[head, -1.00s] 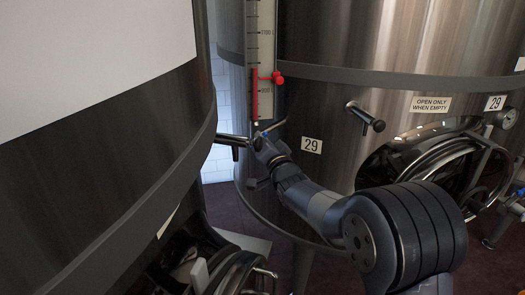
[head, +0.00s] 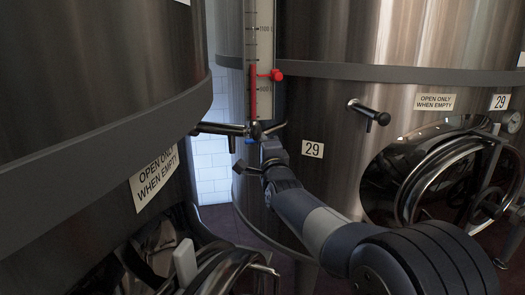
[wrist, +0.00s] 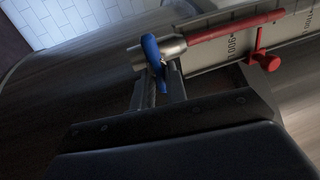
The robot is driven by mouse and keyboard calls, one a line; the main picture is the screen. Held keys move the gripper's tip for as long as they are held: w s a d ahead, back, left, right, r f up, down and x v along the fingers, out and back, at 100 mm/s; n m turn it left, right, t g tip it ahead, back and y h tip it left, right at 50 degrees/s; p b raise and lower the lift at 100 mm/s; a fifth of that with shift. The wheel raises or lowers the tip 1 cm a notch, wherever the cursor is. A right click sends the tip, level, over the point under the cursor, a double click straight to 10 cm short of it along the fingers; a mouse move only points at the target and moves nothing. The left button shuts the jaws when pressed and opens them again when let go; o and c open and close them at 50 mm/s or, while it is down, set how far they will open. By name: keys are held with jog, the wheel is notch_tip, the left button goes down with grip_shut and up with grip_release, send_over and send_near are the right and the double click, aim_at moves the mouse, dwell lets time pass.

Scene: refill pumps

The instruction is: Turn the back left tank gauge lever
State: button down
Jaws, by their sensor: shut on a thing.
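The tank gauge (head: 260,60) is a tall pale scale with a red column, upright on the back tank. Its blue lever (wrist: 152,52) sits at the metal fitting (wrist: 172,48) at the foot of the red column in the wrist view. In the head view only a small bit of blue (head: 249,141) shows there. My gripper (wrist: 158,82) is shut on the blue lever, with a finger on each side of it. In the head view my gripper (head: 262,138) is at the gauge's foot and hides most of the lever.
A tap with a dark handle (head: 220,129) juts from the near left tank (head: 90,100), close to my gripper. Another tap (head: 369,112) is on the back tank (head: 400,50). A red marker (head: 271,75) sticks out from the gauge. A round hatch (head: 440,170) is at right.

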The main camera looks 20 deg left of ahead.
jog(key=shift+m, duration=0.3)
jog(key=c, duration=1.4)
grip_release()
jog(key=shift+c, duration=0.2)
jog(key=b+v, duration=0.2)
jog(key=v, duration=0.8)
jog(key=shift+s, duration=0.35)
jog(key=shift+d+f, duration=0.1)
jog(key=shift+d, duration=0.05)
jog(key=p+x, duration=0.2)
jog(key=x, duration=0.9)
